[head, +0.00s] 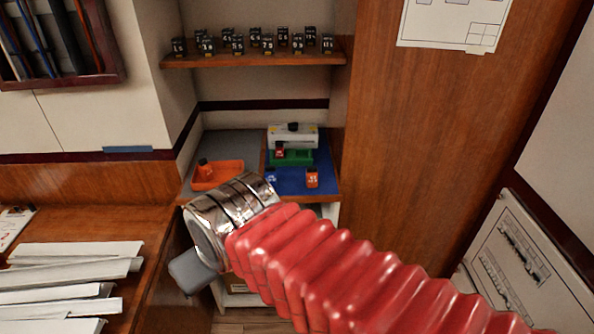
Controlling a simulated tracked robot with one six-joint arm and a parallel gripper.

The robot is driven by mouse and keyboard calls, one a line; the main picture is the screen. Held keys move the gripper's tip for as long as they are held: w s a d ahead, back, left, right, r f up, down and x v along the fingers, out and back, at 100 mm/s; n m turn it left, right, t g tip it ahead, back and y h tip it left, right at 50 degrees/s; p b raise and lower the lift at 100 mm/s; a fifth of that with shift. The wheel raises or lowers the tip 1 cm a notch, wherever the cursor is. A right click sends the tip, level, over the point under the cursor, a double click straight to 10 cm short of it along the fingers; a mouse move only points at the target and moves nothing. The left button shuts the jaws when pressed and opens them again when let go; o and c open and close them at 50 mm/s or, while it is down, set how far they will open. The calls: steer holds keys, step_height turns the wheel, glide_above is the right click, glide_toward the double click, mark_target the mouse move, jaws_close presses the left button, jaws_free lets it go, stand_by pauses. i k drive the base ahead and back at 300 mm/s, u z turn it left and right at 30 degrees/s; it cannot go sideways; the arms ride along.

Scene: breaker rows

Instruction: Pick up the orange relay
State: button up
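An orange relay (312,178) with a white mark stands on the blue mat (292,187) at the right of the recessed shelf. Another orange-red piece with a dark top (205,168) stands in the orange tray (230,174) on the left. My arm reaches in from the lower right and ends in a metal wrist below and left of the blue mat, apart from the orange relay. A grey part of my gripper (192,269) shows at its lower left. Its fingers cannot be made out.
A green tray (305,157) holds a red piece (280,149), in front of a white box (293,135). A small blue piece (270,177) is left of the orange relay. Several dark numbered blocks stand on the upper shelf (250,60). A wooden panel (430,150) bounds the right.

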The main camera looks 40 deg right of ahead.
mark_target(311, 173)
steer(key=z, duration=0.35)
steer(key=i, duration=0.9)
steer(key=z, duration=0.55)
